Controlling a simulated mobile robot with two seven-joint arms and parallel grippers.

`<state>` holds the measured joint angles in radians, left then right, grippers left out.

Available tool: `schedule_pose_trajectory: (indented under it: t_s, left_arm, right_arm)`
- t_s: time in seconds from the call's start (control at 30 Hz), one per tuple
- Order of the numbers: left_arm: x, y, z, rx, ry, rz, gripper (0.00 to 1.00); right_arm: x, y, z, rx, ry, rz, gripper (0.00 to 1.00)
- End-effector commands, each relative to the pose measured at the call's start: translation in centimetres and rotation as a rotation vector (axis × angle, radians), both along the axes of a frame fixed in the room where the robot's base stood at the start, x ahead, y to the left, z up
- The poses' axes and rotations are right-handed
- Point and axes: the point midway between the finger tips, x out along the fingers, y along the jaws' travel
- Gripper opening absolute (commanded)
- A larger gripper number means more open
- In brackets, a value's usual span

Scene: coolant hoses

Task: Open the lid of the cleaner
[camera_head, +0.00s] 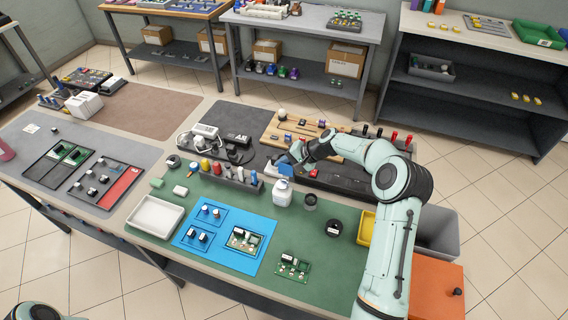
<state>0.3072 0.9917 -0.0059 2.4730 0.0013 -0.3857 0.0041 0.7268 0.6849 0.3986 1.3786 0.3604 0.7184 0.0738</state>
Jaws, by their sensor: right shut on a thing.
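The cleaner (282,195) is a white bottle standing upright on the green mat, near the middle of the view. A blue piece (286,169), which looks like its lid, shows right above the bottle's neck. My right gripper (286,163) is at this blue lid and shut on it, with the arm reaching in from the right. The fingertips are small and partly hidden, so I cannot tell whether the lid is still joined to the bottle. My left gripper is out of view.
A rack of coloured bottles (222,174) stands left of the cleaner. A blue mat (190,241) with parts and a white tray (155,217) lie in front. Green mat at front centre is mostly free.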

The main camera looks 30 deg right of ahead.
Motion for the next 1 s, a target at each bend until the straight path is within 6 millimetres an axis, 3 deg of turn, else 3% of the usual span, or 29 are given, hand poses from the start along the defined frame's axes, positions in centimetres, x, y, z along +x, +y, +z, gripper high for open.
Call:
schedule_pose_trajectory:
  t_s: [0.37,0.4,0.47,0.5,0.83,1.0]
  left_arm:
    - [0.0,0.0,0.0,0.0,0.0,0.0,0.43]
    - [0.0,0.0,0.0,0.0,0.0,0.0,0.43]
    - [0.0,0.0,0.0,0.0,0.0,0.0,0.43]
    - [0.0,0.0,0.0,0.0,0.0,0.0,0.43]
    - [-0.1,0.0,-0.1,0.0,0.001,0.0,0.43]
    - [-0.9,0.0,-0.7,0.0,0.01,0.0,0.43]
  right_arm:
    - [0.1,0.0,0.1,0.003,-0.001,-0.002,0.0]
    - [0.1,0.0,0.1,0.003,-0.001,-0.002,0.23]
    - [0.1,0.0,0.1,0.003,-0.001,-0.002,0.42]
    - [0.1,0.0,0.1,0.003,-0.001,-0.002,0.46]
    - [-0.2,-0.2,0.2,0.002,0.001,-0.001,0.46]
    - [-1.4,-1.4,1.8,-0.001,0.0,-0.002,0.46]
